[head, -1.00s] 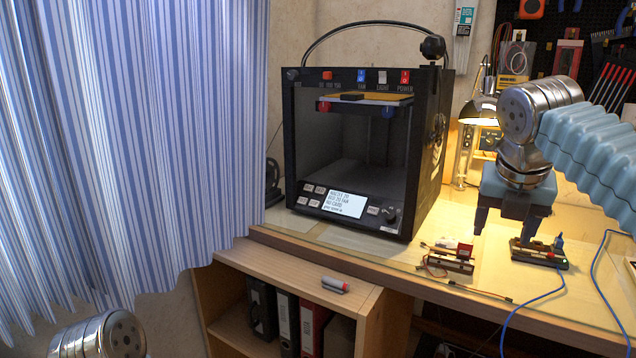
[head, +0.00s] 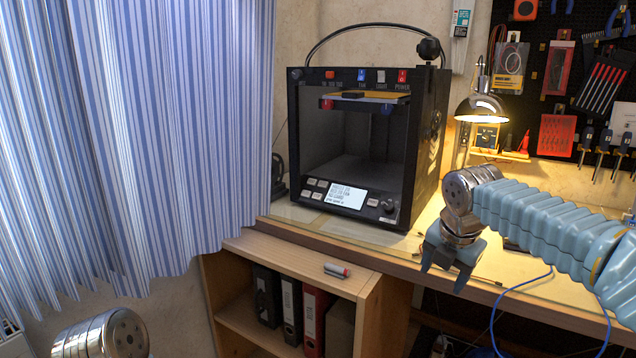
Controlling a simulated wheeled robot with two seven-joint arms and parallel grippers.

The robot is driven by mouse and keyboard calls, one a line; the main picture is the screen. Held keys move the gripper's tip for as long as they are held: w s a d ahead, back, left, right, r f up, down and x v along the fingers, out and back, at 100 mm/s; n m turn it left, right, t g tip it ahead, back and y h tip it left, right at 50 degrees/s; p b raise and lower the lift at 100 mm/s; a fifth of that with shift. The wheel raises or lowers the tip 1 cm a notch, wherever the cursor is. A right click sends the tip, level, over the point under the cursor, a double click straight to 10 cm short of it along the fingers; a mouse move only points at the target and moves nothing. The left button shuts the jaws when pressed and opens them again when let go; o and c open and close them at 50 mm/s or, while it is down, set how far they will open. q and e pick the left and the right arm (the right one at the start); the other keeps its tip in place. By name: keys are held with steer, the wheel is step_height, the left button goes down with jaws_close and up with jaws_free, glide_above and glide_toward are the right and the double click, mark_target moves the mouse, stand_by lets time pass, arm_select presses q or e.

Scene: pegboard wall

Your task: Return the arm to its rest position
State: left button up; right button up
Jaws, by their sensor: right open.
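My right gripper (head: 442,284) is in the head view, at the front edge of the wooden desk to the right of centre. Its two blue fingers point down, stand apart and hold nothing. My right arm, in a ribbed light-blue sleeve, comes in from the right edge and covers part of the desk. Of my left arm only a metal joint shows at the bottom left; its gripper is out of view.
A black 3D printer (head: 350,150) stands on the desk (head: 300,222), left of my right gripper. A lit lamp (head: 481,108) is behind. Below are a shelf with binders (head: 290,312) and a marker (head: 337,271). A blue cable (head: 520,283) hangs over the desk edge. A striped curtain (head: 130,140) fills the left.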

steer(key=s+a+f+m+g+y, duration=0.1)
steer(key=a+f+m, duration=0.3)
steer(key=f, duration=0.6)
steer(key=s+a+f+m+y, duration=0.1)
steer(key=a+f+m+y, duration=0.15)
steer(key=f, duration=0.75)
steer(key=s+a+f+m+g, duration=0.15)
steer(key=a+f+m, duration=0.3)
steer(key=f, duration=0.55)
steer(key=s+a+f+m+y, duration=0.1)
steer(key=s+a+f+m, duration=0.1)
steer(key=s+f+m, duration=1.5)
steer(key=s, duration=0.4)
steer(key=shift+a+f+m, duration=0.2)
steer(key=shift+a+m, duration=0.05)
steer(key=shift+m, duration=0.05)
steer(key=shift+w+g, duration=0.1)
steer(key=shift+g, duration=0.15)
